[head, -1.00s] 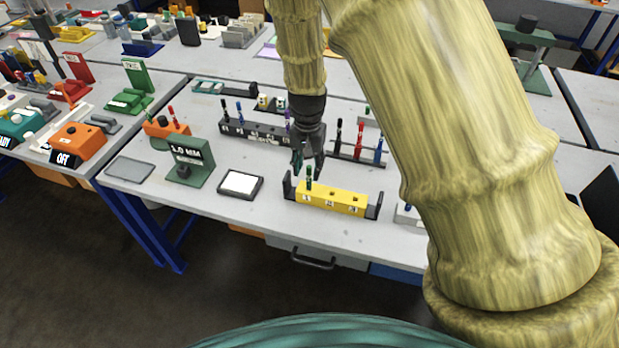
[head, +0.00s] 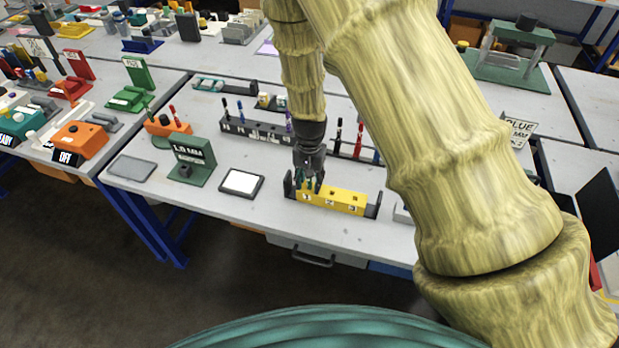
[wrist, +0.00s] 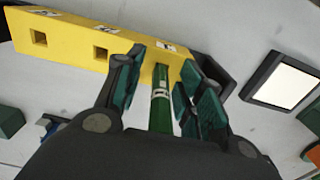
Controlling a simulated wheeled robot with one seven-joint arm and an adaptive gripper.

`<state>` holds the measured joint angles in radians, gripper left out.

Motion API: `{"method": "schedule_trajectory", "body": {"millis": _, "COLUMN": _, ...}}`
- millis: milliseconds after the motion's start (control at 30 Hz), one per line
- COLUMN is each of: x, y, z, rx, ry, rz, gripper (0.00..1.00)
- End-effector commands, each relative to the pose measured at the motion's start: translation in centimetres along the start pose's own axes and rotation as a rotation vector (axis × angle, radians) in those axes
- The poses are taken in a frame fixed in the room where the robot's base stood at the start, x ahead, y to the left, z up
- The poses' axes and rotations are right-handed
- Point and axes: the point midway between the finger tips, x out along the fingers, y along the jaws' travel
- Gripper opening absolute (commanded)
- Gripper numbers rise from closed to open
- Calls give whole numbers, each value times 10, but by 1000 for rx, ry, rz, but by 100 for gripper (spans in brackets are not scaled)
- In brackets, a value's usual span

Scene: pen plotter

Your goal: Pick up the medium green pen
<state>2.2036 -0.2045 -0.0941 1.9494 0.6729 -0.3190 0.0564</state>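The green pen (wrist: 161,105) stands in the end slot of the yellow block (wrist: 75,38), the slot at the left end in the head view. My gripper (wrist: 158,78) is around the pen, with one teal-padded finger on each side. Gaps show between the pen and both fingers, so it is open. In the head view my gripper (head: 309,184) is lowered over the left end of the yellow block (head: 345,200) and hides most of the pen. The other two slots of the block are empty.
A dark rack (head: 256,131) with several pens stands behind the block. Another rack with black, red and blue pens (head: 358,141) is partly hidden by my arm.

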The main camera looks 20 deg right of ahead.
Motion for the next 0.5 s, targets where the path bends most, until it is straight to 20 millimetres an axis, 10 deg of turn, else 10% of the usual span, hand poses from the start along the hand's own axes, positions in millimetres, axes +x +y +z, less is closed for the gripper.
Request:
{"method": "schedule_trajectory", "body": {"millis": 300, "x": 3, "y": 0, "z": 0, "rx": 0, "ry": 0, "rz": 0, "gripper": 36}}
{"method": "schedule_trajectory", "body": {"millis": 500, "x": 2, "y": 0, "z": 0, "rx": 0, "ry": 0, "rz": 0, "gripper": 0}}
